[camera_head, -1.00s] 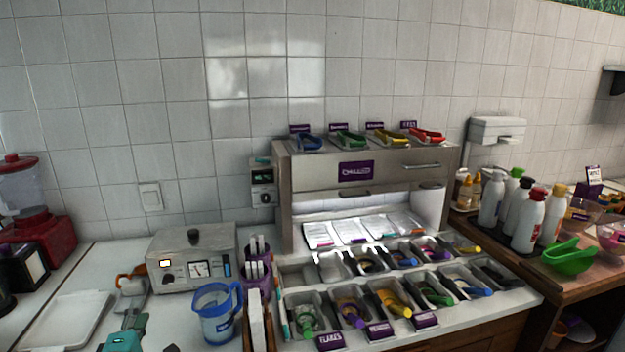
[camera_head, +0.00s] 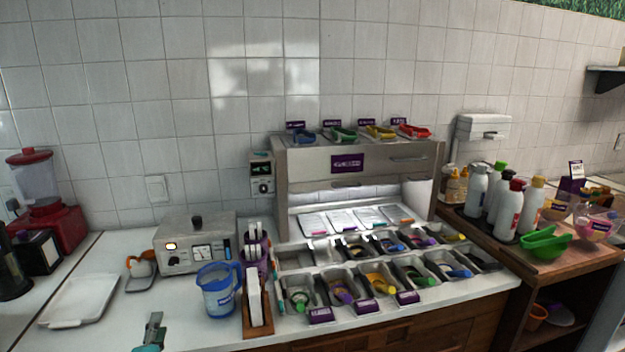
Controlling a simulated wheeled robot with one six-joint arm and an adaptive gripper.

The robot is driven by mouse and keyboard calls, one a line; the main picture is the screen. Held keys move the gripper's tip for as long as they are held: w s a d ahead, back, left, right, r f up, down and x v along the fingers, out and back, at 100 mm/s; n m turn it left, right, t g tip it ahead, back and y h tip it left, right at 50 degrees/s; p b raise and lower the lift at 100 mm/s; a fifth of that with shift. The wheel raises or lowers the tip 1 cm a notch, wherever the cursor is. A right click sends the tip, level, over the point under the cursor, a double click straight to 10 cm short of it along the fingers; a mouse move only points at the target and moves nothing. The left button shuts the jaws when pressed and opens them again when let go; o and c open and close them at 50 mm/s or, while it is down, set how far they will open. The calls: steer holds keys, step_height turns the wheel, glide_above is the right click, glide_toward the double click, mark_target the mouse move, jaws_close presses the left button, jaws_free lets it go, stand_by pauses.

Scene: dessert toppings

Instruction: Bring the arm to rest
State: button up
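I see a narrow grey part and a teal part; the rest of the arm is out of frame. It is in front of the white counter (camera_head: 190,322), left of and below the blue jug (camera_head: 219,290). Nothing is visibly held, but I cannot see both fingers clearly, so open or shut is unclear.
A white tray (camera_head: 79,300) lies at left, near a red blender (camera_head: 50,225). A control box (camera_head: 197,243) stands behind the jug. Several topping pans with scoops fill the steel station (camera_head: 345,185). Bottles (camera_head: 529,207) and a green bowl (camera_head: 545,244) stand at right.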

steer(key=s+d+f+m+g, duration=0.1)
steer(key=s+d+f, duration=0.1)
steer(key=d+f, duration=0.8)
steer(key=s+d+f+m+g, duration=0.1)
steer(key=s+d+f+m, duration=0.1)
steer(key=s+d+f, duration=0.45)
steer(key=s+d+f+m, duration=0.1)
steer(key=s+d+f, duration=0.2)
steer(key=d, duration=0.6)
steer(key=s+d+f+m+g, duration=0.1)
steer(key=s+d+f+m, duration=0.1)
steer(key=s+d+f, duration=0.45)
steer(key=s+d+r+m+h, duration=0.1)
steer(key=s+d+r+m, duration=0.15)
steer(key=s+d, duration=0.55)
steer(key=s+d+r+m, duration=0.1)
steer(key=s+d+m, duration=0.3)
steer(key=s+d, duration=0.4)
steer(key=s+d+r+m+h, duration=0.1)
steer(key=s+d+r+m, duration=0.1)
steer(key=s+r+m, duration=0.2)
steer(key=s+d+r+m+h, duration=0.2)
steer(key=s+d+r+m, duration=0.1)
steer(key=s+r, duration=0.6)
steer(key=s, duration=0.3)
steer(key=shift+s+r+m+t, duration=0.15)
steer(key=shift+r+m+t, duration=0.05)
steer(key=shift+m+t, duration=0.2)
